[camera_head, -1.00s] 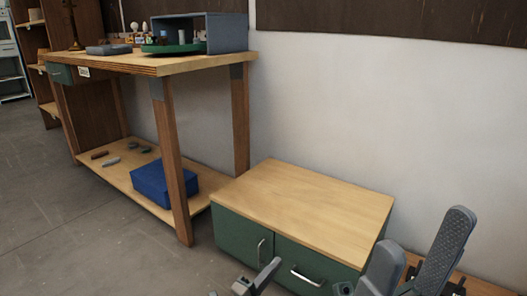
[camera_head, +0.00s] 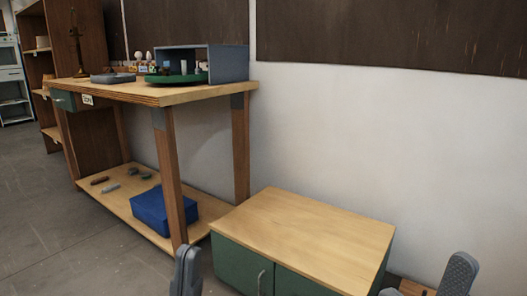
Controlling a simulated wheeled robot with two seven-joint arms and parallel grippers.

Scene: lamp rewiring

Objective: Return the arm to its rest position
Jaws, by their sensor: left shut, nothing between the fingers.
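My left gripper (camera_head: 186,262) is at the bottom edge of the head view, left of centre. Its grey fingers are together and hold nothing. It appears in front of the foot of the workbench (camera_head: 205,93) and left of the green cabinet (camera_head: 310,235); whether it is near either is hard to judge. My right gripper (camera_head: 424,279) is at the bottom right, partly cut off by the frame edge. Its two grey fingers stand apart, with nothing seen between them. Most of both arms is out of view.
The cabinet has a bare wooden top. On the workbench stand a grey open box (camera_head: 230,64), a green round tray (camera_head: 174,79), a grey tray (camera_head: 113,78) and a brass stand (camera_head: 78,50). A blue box (camera_head: 150,212) and small tools lie on its lower shelf. The left floor is clear.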

